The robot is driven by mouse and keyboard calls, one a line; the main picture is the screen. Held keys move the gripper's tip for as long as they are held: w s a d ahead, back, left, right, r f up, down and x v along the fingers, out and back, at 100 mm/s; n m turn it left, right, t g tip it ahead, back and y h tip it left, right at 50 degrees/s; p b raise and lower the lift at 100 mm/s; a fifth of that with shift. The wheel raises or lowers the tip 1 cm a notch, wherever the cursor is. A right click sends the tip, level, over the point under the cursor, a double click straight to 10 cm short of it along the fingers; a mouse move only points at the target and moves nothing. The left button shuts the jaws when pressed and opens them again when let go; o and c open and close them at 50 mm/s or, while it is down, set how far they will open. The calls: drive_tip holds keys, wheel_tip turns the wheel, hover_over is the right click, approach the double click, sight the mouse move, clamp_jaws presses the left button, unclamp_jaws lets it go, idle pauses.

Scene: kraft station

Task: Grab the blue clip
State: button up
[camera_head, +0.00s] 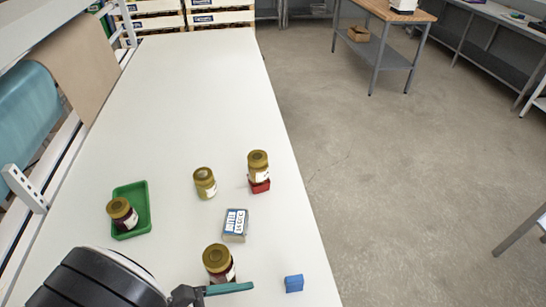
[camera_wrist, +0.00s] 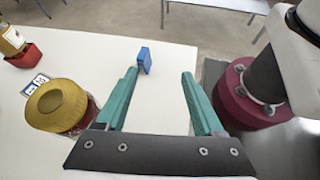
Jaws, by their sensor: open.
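The blue clip (camera_head: 294,283) is a small blue block standing on the white table near its right edge in the head view. In the wrist view the blue clip (camera_wrist: 144,60) is ahead of my gripper, close to the tip of the left finger. My gripper (camera_wrist: 162,72) has two teal fingers spread apart with nothing between them. In the head view one teal finger of my gripper (camera_head: 230,288) shows to the left of the clip, apart from it. The other finger is not clear there.
A gold-lidded jar (camera_wrist: 58,106) stands just left of my gripper; it also shows in the head view (camera_head: 218,262). A card box (camera_head: 235,225), another jar (camera_head: 205,183), a jar on a red block (camera_head: 259,186) and a green tray (camera_head: 146,206) holding a jar stand farther off. The table's far part is clear.

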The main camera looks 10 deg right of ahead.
sight(292, 281)
drive_tip(key=a+f+n+t, duration=0.1)
drive_tip(key=f+n+t, duration=0.1)
drive_tip(key=n, duration=0.1)
drive_tip(key=shift+w+a, duration=0.25)
drive_tip(key=shift+a, duration=0.1)
drive_tip(key=x, duration=1)
drive_tip(key=r+x, duration=0.1)
drive_tip(key=x, duration=0.4)
drive_tip(key=shift+w+d, duration=0.2)
drive_tip(key=shift+w, duration=0.2)
clamp_jaws()
